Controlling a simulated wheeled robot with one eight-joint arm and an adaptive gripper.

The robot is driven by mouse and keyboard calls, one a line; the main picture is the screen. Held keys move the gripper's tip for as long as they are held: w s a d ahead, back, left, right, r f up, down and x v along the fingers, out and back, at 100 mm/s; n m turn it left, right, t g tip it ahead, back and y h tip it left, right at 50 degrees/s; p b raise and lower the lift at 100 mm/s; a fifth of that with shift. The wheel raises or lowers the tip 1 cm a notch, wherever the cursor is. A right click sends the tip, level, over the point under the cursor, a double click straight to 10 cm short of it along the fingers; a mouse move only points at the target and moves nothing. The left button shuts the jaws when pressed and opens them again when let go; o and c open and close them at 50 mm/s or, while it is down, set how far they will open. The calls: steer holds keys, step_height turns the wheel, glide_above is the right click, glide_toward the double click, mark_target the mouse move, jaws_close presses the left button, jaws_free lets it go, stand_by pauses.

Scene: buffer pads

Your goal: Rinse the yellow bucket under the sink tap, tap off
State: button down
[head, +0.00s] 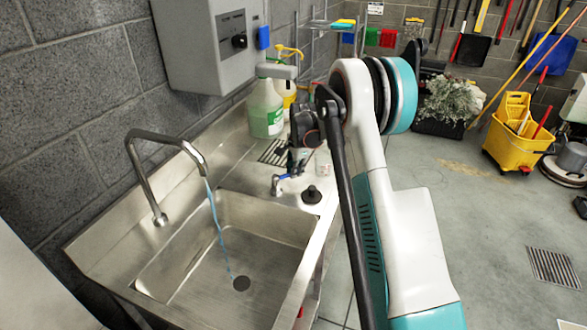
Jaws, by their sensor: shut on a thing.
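The sink tap (167,143) is a curved metal spout over the steel sink (200,270). A thin bluish stream of water (215,217) runs from it down toward the drain. A small valve with a blue lever (285,177) stands on the sink's right deck. My gripper (292,168) points down at this lever and is shut on it; the fingers are small and dark, so the exact grip is hard to see. A yellow wheeled mop bucket (512,152) stands on the floor at the right. No bucket is in the sink.
A green-liquid jug (265,112) and a yellow-pump jug (287,92) stand behind my gripper. A black stopper (311,195) sits on the deck close by. A grey wall box (212,45) hangs above. The floor on the right is mostly clear.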

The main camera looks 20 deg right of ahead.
steer(key=s+m, duration=0.1)
steer(key=m, duration=0.1)
steer(key=s+m, duration=0.2)
steer(key=shift+a+m+h+b, duration=0.3)
steer(key=shift+a+h, duration=0.1)
steer(key=shift+s+a+m+g+h, duration=0.15)
steer(key=shift+s+a+m, duration=0.2)
steer(key=shift+m, duration=0.45)
steer(key=shift+s+a+m+g+h, duration=0.1)
steer(key=shift+s+a+m, duration=0.15)
steer(key=shift+s+m, duration=0.4)
steer(key=shift+s+a+m+g+h, duration=0.1)
steer(key=shift+s+a+m+h, duration=0.15)
steer(key=shift+m, duration=0.7)
steer(key=shift+a, duration=0.1)
steer(key=c, duration=1.6)
jaws_free()
steer(key=v, duration=1.2)
